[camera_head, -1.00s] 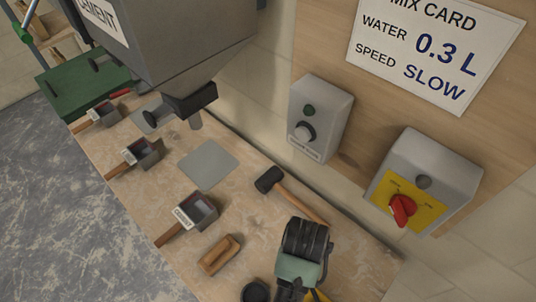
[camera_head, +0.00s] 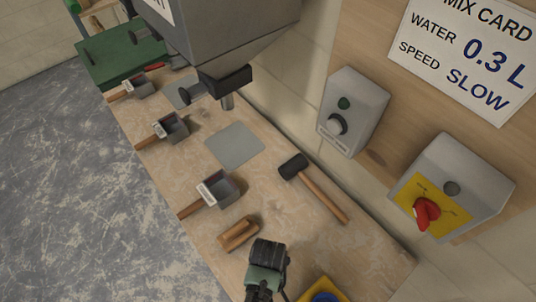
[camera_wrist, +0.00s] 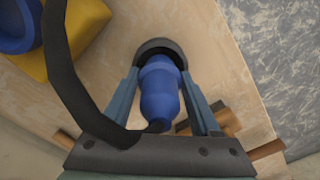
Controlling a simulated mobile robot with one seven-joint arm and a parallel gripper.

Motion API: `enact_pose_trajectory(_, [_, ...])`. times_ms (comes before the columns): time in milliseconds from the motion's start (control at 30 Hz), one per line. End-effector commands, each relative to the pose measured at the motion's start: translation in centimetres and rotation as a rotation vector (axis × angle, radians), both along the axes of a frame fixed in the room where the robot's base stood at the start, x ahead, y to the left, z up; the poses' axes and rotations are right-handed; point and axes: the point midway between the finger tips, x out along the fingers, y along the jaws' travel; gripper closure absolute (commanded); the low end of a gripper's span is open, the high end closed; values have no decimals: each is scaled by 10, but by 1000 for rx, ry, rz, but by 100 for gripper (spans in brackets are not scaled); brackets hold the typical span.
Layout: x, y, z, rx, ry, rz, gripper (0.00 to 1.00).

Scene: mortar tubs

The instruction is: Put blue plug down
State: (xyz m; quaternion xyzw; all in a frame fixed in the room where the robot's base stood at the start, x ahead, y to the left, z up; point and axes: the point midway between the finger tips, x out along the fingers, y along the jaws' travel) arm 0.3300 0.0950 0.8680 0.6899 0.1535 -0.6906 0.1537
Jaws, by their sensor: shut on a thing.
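The blue plug (camera_wrist: 160,92) is between the two fingers of my gripper (camera_wrist: 160,74) in the wrist view, and the gripper is shut on it. A black cable (camera_wrist: 68,70) runs across the wrist view by the plug.
A yellow block with a blue round socket (camera_head: 325,296) stands close to the right of my gripper. A wooden float (camera_head: 238,234), a labelled scoop (camera_head: 218,188) and a mallet (camera_head: 315,187) lie nearby. Switch boxes (camera_head: 352,110) are on the wall. Bare bench (camera_head: 350,250) shows right of the gripper.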

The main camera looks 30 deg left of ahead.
Motion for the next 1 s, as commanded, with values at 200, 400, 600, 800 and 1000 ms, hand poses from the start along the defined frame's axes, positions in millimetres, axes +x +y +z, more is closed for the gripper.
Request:
enact_pose_trajectory(200, [1,0,0,1,-2,-1,99])
enact_pose_trajectory(400, [1,0,-6,0,-1,0,99])
enact_pose_trajectory(600, [0,0,-12,0,0,0,99])
enact_pose_trajectory(800, [0,0,-13,0,0,-1,28])
enact_pose_trajectory(1000, [0,0,-13,1,0,0,7])
